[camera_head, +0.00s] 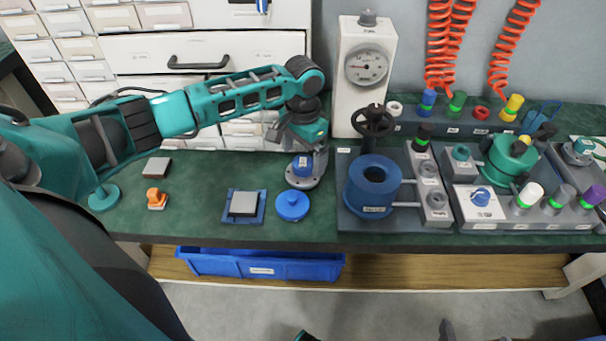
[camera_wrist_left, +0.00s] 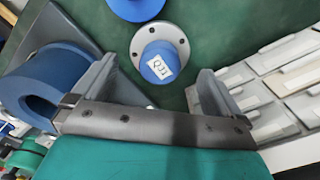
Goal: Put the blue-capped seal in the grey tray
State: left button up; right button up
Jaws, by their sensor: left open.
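The blue-capped seal (camera_head: 303,163) stands upright on its round grey flange at the back of the green bench. In the left wrist view its labelled blue cap (camera_wrist_left: 160,62) and bolt-holed flange (camera_wrist_left: 160,36) show between my fingers. My left gripper (camera_head: 300,146) is open above the seal, one finger to each side, and appears apart from it. A grey square plate on a blue base (camera_head: 243,203) lies to the front left; I cannot tell whether this is the grey tray. Only small dark tips show at the bottom of the head view, possibly my right gripper (camera_head: 446,330).
A blue round lid (camera_head: 292,205) lies just in front of the seal. A blue ring fixture (camera_head: 372,185) with a black handwheel (camera_head: 373,120) stands to the right. A white gauge box (camera_head: 365,70) is behind. An orange part (camera_head: 156,199) lies left. A blue bin (camera_head: 260,265) sits below.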

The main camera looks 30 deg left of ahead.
aim_at(303, 162)
pick_arm(q)
notch_tip(303, 162, down, 5)
jog(key=shift+f+b, duration=0.1)
jog(key=shift+b, duration=0.75)
jog(key=shift+c, duration=0.2)
jog(key=shift+r, duration=0.2)
jog(key=c, duration=1.1)
